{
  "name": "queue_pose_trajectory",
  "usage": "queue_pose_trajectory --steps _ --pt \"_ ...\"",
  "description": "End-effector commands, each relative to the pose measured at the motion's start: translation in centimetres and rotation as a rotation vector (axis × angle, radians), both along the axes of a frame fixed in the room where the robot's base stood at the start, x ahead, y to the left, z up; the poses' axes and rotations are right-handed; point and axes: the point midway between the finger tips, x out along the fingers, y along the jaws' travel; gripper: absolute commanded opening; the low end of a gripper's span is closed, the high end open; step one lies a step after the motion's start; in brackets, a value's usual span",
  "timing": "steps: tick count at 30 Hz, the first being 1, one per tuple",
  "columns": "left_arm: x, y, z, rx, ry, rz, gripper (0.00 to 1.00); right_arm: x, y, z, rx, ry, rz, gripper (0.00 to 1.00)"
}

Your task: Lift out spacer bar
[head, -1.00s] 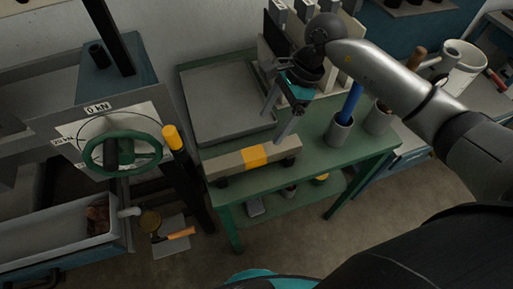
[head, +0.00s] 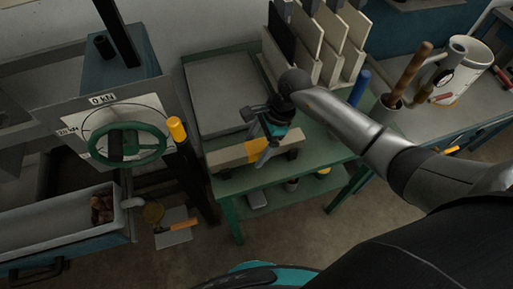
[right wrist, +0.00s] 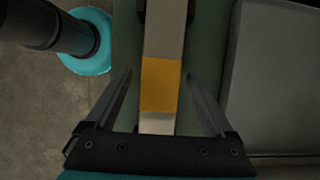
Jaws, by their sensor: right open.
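The spacer bar (head: 228,155) is a beige bar with a yellow band around its middle. It lies along the front edge of the green table, on dark supports. My right gripper (head: 256,138) is over the bar at the yellow band and hides part of it. In the right wrist view, the bar (right wrist: 160,85) runs between the two open fingers of the gripper (right wrist: 158,78), with a gap on each side. The fingers are not closed on it. How far they reach down beside it is hard to tell. My left gripper is not in view.
A grey tray (head: 225,85) lies behind the bar on the green table (head: 310,165). Upright beige slabs (head: 335,45) stand at the back, with a blue-handled tool (head: 360,85) near them. A press with a green handwheel (head: 123,145) and a yellow-topped post (head: 177,130) stand left.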

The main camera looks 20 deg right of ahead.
Motion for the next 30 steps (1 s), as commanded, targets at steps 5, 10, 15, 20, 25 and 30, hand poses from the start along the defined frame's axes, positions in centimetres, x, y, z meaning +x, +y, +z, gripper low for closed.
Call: queue_pose_trajectory --steps 5,10,15,20,25,30 --pt "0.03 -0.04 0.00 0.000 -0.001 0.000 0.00 0.02 -0.03 -0.01 0.000 -0.001 0.000 0.88" --pt "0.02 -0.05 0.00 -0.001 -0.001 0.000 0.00 0.02 -0.03 0.01 0.000 -0.001 0.000 0.71" --pt "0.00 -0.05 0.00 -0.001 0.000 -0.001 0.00 0.03 -0.04 0.02 -0.001 -0.001 0.000 0.52" --pt "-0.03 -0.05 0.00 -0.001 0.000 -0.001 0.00 0.03 -0.04 0.03 -0.001 -0.001 0.000 0.34" --pt "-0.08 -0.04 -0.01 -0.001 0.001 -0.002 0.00 0.03 -0.05 0.03 -0.001 -0.001 0.000 0.14" --pt "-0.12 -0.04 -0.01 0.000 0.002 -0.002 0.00 0.03 -0.05 0.03 -0.001 -0.001 0.000 0.00"
